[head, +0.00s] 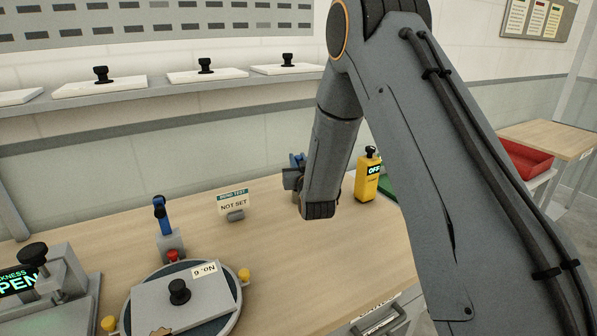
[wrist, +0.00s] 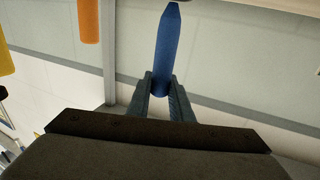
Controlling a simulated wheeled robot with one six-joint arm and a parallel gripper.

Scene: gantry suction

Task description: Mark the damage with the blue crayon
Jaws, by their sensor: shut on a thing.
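In the wrist view, my gripper (wrist: 162,88) is shut on the blue crayon (wrist: 166,48), which sticks out past the fingertips with its tapered end away from me. In the head view, my gripper (head: 294,177) is above the bench, left of the yellow device, largely hidden behind my arm; a bit of blue shows there. A square plate (head: 205,297) with a black knob and an upside-down number label lies on a round turntable (head: 232,318) at the front. A brown damage patch (head: 160,331) shows at the plate's front edge, cut by the frame. The crayon is apart from the plate.
A blue upright lever (head: 161,215) on a grey block stands behind the turntable. A "NOT SET" sign (head: 233,202), a yellow "OFF" device (head: 367,178) and a thickness gauge (head: 50,290) stand on the bench. Knobbed plates (head: 205,75) line the back shelf. The bench's middle right is clear.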

